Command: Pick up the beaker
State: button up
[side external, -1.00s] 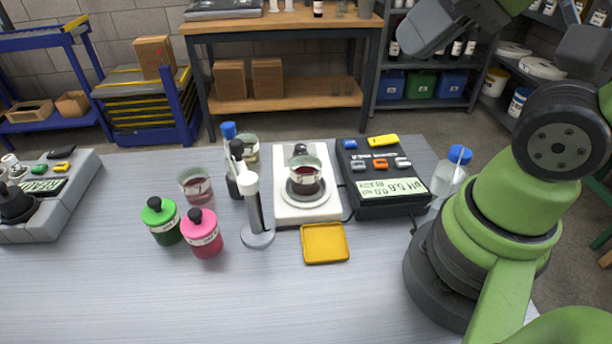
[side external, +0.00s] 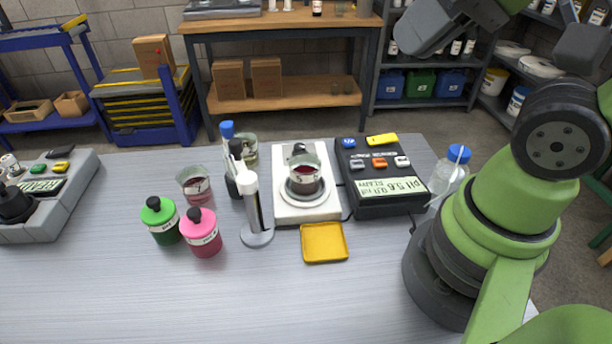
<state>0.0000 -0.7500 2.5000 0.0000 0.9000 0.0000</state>
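A glass beaker (side external: 305,181) with dark red liquid and a white label stands upright on the white stirrer plate (side external: 293,215) in the middle of the table. A third beaker (side external: 250,150) with pale yellowish liquid stands behind the electrode stand and is partly hidden. My arm rises at the right and its dark grey links reach the top edge. My gripper's fingers do not show in the picture, and none of the beakers is held.
The electrode stand (side external: 257,238) rises just left of the stirrer. A pH meter (side external: 380,200) stands to its right, and a yellow tray (side external: 324,243) lies in front. The front left tabletop is clear.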

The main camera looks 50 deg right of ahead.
jog(key=o, duration=0.6)
jog(key=shift+c, duration=0.2)
jog(key=n+g+h, duration=0.2)
jog(key=n+g, duration=0.3)
jog(key=g, duration=0.2)
send_over(299, 193)
jog(key=f, duration=1.5)
jog(key=shift+w+f, duration=0.1)
jog(key=shift+w, duration=0.2)
notch_tip(299, 193, down, 4)
jog(key=shift+w+d+f, duration=0.1)
jog(key=shift+f, duration=0.1)
jog(key=shift+d+f, duration=0.1)
jog(key=shift+f, duration=3)
